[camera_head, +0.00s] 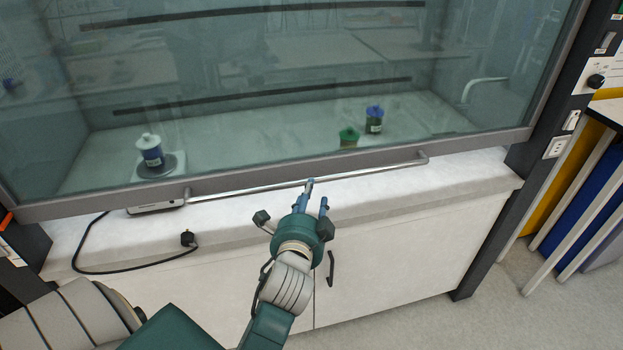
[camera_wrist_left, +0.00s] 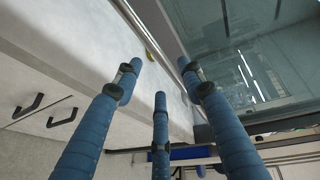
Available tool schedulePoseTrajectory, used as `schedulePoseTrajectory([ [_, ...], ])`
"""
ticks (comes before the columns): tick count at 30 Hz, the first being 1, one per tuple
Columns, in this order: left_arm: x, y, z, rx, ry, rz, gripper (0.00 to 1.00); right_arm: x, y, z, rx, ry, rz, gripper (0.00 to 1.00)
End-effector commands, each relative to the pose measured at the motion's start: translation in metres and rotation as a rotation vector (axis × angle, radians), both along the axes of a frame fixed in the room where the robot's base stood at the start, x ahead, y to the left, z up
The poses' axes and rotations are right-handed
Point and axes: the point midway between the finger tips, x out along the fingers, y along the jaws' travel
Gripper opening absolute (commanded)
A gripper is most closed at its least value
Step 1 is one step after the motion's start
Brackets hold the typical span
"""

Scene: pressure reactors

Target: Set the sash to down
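The sash (camera_head: 270,62) is a large glass pane in a grey frame, with its bottom rail (camera_head: 480,143) close to the white worktop in the picture. The gap below the rail is hard to judge. A thin metal handle bar (camera_head: 370,172) runs along the front of the rail. My left gripper (camera_head: 315,193) has its blue fingers spread and empty, with the tips at the middle of the bar. In the left wrist view the fingers (camera_wrist_left: 160,78) are apart, one overlapping the rail and bar region. I cannot tell whether any finger touches. My right gripper is not in view.
A black cable (camera_head: 85,250) hangs over the worktop's front edge (camera_head: 440,192). Cabinet doors (camera_head: 400,250) are below.

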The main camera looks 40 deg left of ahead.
Motion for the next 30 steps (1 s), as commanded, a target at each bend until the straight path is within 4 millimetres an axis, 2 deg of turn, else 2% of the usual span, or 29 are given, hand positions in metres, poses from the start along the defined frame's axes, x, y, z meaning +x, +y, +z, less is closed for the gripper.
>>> schedulePoseTrajectory([
  [5,0.032,0.016,-0.004,0.001,0.0,0.001,0.4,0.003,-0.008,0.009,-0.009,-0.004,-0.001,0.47],
  [12,0.06,0.03,-0.011,0.0,0.0,0.001,0.4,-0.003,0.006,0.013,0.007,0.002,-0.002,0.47],
  [17,0.066,0.034,-0.013,0.0,0.001,0.001,0.4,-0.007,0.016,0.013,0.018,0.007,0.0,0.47],
  [24,0.066,0.034,-0.014,0.0,0.001,0.001,0.4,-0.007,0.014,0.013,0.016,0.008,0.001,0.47],
  [30,0.066,0.034,-0.014,0.0,0.001,0.001,0.0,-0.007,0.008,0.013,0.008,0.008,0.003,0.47],
])
